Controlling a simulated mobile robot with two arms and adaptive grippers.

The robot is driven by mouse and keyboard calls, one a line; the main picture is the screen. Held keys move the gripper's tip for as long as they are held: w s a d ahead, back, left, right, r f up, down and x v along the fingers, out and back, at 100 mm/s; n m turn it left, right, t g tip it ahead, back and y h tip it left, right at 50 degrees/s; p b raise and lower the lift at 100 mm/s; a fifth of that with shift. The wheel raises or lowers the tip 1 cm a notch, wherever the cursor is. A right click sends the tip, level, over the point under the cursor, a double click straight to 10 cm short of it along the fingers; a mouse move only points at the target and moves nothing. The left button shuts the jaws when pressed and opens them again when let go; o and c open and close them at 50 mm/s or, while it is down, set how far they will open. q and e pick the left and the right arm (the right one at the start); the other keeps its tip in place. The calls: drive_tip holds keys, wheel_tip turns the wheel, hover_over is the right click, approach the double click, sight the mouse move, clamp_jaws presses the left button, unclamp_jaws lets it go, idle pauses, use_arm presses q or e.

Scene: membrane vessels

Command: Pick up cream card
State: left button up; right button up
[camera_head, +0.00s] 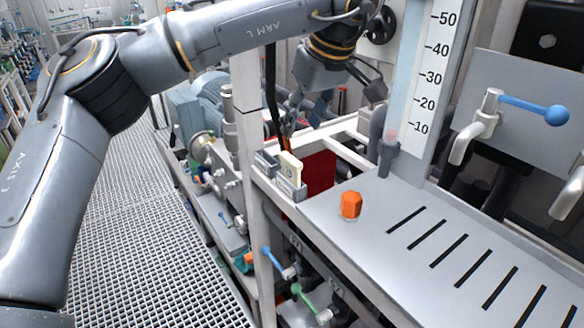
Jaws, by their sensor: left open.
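The cream card (290,166) stands upright in a small grey holder (291,189) at the left edge of the metal bench. Its lower part is hidden by the holder. My left gripper (331,100) is above and behind the card, to its right in the picture. Its fingers are spread and it holds nothing that I can see. The gripper is apart from the card. My right gripper is not in view.
An orange hexagonal block (350,205) sits on the slotted metal bench (400,270). A dark red panel (319,173) is right of the card. A scaled column (420,80) and a blue-handled valve (535,108) stand behind. A white post (247,120) rises left of the card.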

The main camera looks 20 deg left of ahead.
sight(291, 158)
use_arm(q)
drive_tip(key=p+x, duration=0.1)
drive_tip(key=x, duration=0.5)
drive_tip(key=shift+w+a+f, duration=0.1)
drive_tip(key=shift+w, duration=0.05)
drive_tip(key=shift+f+p, duration=0.25)
drive_tip(key=shift+p, duration=0.25)
drive_tip(key=p+x, duration=0.2)
drive_tip(key=x, duration=0.1)
drive_tip(key=shift+w+f, duration=0.1)
drive_tip(key=shift+f, duration=0.2)
drive_tip(key=shift+w+a+f, duration=0.2)
drive_tip(key=shift+a+f, duration=0.05)
drive_tip(key=shift+f, duration=0.25)
clamp_jaws()
